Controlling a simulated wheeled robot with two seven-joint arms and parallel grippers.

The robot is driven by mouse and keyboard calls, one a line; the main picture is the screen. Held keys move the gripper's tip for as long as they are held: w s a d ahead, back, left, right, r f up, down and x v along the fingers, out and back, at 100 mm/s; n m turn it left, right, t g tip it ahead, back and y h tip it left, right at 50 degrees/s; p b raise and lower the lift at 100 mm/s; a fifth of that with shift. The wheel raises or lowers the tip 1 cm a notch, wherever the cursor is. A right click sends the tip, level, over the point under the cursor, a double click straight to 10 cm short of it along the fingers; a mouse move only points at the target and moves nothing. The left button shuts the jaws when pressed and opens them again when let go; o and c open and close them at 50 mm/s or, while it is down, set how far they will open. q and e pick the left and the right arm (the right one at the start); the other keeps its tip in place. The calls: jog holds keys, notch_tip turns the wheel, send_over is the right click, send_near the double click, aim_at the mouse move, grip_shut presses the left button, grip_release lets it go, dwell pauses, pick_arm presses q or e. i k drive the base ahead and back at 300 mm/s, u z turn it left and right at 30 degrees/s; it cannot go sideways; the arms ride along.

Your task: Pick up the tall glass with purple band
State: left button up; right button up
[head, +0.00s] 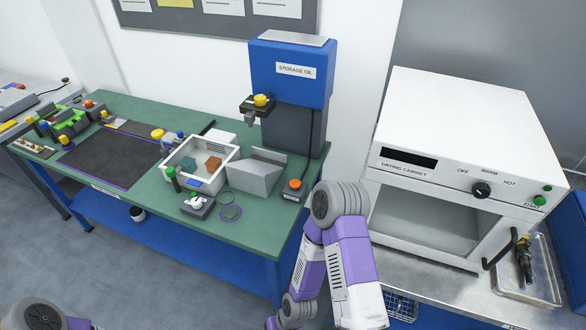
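A clear glass with a purple band (231,212) appears to stand on the green workbench near its front edge. Only its thin rim and the purple ring show clearly, so its height is hard to tell. It is just right of a small grey block with a white knob (197,204) and in front of a grey angled tray (256,176). My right arm shows at the lower middle, right of the glass and apart from it. A part of my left arm shows at the bottom left corner. Neither gripper is in view.
A white bin (201,163) with small blocks stands behind the glass. The blue storage oil dispenser (291,72) and an orange-button box (294,190) are to the right. A dark mat (108,160) lies left. The white drying cabinet (460,130) stands far right, open-fronted.

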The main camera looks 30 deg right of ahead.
aim_at(227, 200)
jog(key=u, duration=1.15)
jog(key=i, duration=1.5)
jog(key=z, duration=2.8)
